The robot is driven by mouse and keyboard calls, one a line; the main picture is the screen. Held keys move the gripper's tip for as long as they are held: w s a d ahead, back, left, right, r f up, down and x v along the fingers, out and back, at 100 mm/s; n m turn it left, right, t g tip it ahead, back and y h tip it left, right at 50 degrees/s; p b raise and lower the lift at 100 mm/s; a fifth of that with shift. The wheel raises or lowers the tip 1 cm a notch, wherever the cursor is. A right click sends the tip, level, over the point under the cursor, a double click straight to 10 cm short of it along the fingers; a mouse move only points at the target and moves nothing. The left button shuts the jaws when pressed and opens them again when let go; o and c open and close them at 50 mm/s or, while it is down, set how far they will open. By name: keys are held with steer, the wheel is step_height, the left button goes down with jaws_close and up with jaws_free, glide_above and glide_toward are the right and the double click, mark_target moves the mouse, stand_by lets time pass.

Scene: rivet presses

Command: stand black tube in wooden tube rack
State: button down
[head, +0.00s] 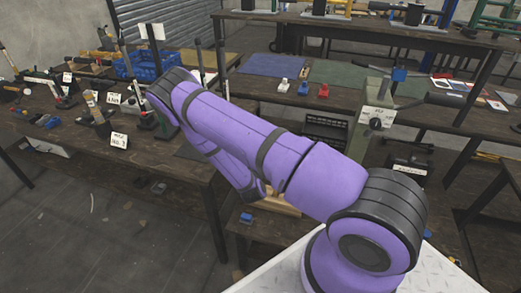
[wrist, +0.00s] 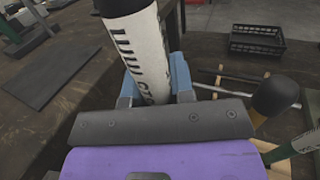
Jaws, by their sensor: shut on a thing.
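My gripper (wrist: 155,88) is shut on the black tube (wrist: 145,48), which has a black end and a wide white label with black print. The tube leans slightly in the wrist view, and its lower part is hidden by the gripper. In the wrist view, light wooden bars at the right (wrist: 258,120) look like part of the wooden tube rack, largely hidden. In the head view a piece of light wood (head: 285,202) shows under my arm. My gripper and the held tube are hidden behind my arm there.
A black-capped object (wrist: 274,97) and a green tube (wrist: 308,140) stand close at the right in the wrist view. A black crate (wrist: 257,42) lies behind. A grey mat (wrist: 55,75) lies at the left. A lever press (head: 372,120) stands right of my arm.

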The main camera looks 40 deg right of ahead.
steer(key=w+d+f+m+g+h, duration=0.1)
steer(key=d+m+g+h, duration=0.3)
steer(key=d+g+h, duration=0.1)
steer(key=shift+w+d+m, duration=0.4)
steer(key=shift+d, duration=0.3)
steer(key=shift+a+f, duration=0.1)
